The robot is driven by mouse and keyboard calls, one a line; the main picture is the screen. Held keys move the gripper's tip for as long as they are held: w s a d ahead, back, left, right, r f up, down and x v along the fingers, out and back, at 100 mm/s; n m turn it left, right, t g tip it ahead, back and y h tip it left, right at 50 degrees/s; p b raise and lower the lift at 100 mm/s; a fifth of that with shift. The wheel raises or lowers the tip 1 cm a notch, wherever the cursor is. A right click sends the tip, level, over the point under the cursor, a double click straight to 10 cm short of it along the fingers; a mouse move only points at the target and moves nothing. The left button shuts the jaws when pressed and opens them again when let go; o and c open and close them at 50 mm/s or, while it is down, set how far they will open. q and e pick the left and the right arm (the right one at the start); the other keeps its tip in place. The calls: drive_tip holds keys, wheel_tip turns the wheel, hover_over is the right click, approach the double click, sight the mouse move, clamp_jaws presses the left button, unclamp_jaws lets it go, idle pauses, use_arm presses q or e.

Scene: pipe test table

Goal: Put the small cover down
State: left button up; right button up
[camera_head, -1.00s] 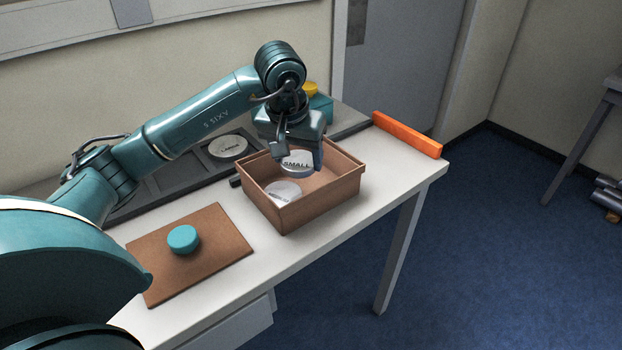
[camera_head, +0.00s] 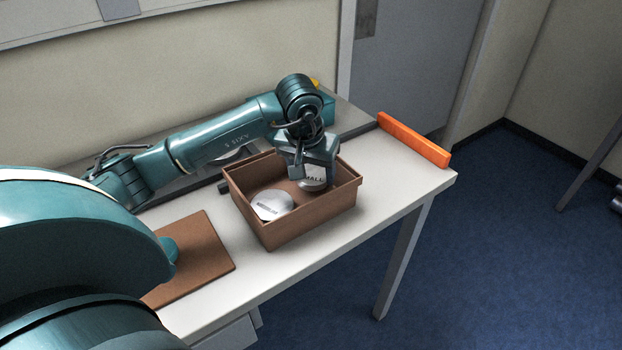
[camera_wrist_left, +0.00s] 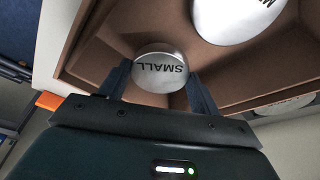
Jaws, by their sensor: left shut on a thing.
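The small cover (camera_head: 314,179), a round silvery disc marked SMALL, is between the fingers of my left gripper (camera_head: 314,176), inside the right part of the brown box (camera_head: 285,233). In the left wrist view the small cover (camera_wrist_left: 160,72) shows its label between the two fingers of the left gripper (camera_wrist_left: 158,88), which is shut on it. I cannot tell whether the cover touches the box floor. Another silvery cover (camera_head: 271,205) lies in the box to its left, and part of it shows in the left wrist view (camera_wrist_left: 236,18). My right gripper is not in view.
An orange bar (camera_head: 413,139) stands at the table's far right edge.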

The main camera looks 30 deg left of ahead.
sight(311, 177)
use_arm(q)
wheel_tip(311, 177, down, 3)
drive_tip(key=shift+r, duration=0.2)
drive_tip(key=shift+f, duration=0.25)
drive_tip(key=o, duration=1)
drive_tip(key=shift+o, duration=0.2)
drive_tip(key=shift+r, duration=0.1)
drive_tip(key=shift+r, duration=0.2)
drive_tip(key=v, duration=1.1)
drive_tip(key=shift+r, duration=0.35)
